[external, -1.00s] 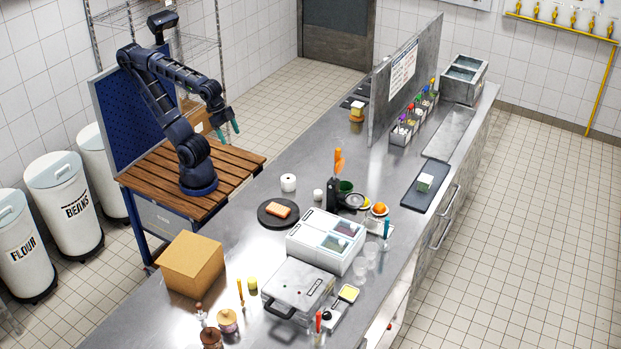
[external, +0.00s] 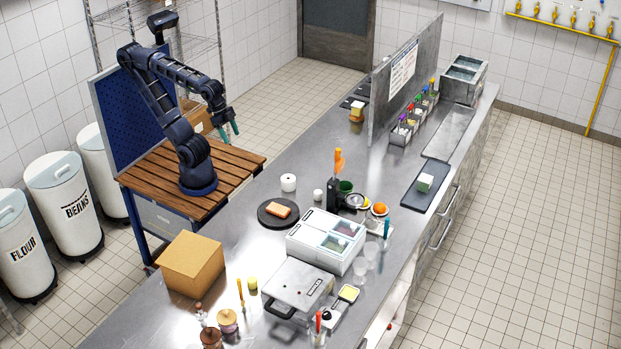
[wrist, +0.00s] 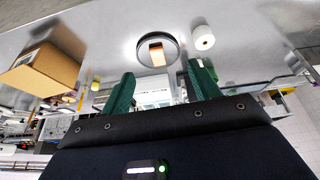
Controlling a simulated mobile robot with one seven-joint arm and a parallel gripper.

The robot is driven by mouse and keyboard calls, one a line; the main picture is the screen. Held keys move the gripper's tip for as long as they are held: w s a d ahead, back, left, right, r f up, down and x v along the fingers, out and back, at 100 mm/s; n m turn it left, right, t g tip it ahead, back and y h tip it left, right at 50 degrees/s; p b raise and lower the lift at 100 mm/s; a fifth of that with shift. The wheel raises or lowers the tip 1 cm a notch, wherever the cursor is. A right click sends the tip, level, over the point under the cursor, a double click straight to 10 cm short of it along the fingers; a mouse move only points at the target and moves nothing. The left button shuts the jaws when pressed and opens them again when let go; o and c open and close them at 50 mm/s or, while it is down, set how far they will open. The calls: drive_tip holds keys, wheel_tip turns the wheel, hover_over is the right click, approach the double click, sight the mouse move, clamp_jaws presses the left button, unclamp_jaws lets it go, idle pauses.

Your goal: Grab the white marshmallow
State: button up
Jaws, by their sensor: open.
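A small white cylinder (external: 318,195), which looks like the marshmallow, stands upright on the steel counter (external: 262,240) in the external view. It is right of a larger white roll (external: 288,183) with a dark hole in its top. My gripper (external: 231,129) is open and empty, raised beyond the counter's left edge, well apart from the cylinder. In the wrist view my gripper's (wrist: 160,72) two green fingers are spread. The larger roll (wrist: 203,38) shows there beyond the right finger. I cannot make out the small cylinder in that view; the right finger may hide it.
A dark round plate (external: 265,219) with an orange-topped block is near the cylinder. A black holder (external: 333,194) with orange handles stands just right of it. A white two-lid machine (external: 312,240) and a cardboard box (external: 192,264) are nearer the camera. The counter's far left stretch is clear.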

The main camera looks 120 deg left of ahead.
drive_tip(key=w+a+n+h, duration=0.1)
drive_tip(key=w+n, duration=0.5)
drive_tip(key=w, duration=0.3)
drive_tip(key=n+g+h, duration=0.1)
drive_tip(key=n+h, duration=0.1)
drive_tip(key=n, duration=1.8)
hover_over(317, 190)
drive_tip(key=s+a, duration=0.2)
drive_tip(key=a, duration=0.1)
wheel_tip(317, 190, down, 19)
drive_tip(key=x, duration=0.7)
drive_tip(key=s+x, duration=0.1)
drive_tip(key=x, duration=0.2)
drive_tip(key=shift+w+d+f, duration=0.15)
drive_tip(key=shift+d+f, duration=0.1)
drive_tip(key=shift+f, duration=0.2)
drive_tip(key=shift+c, duration=0.3)
drive_tip(key=c, duration=0.6)
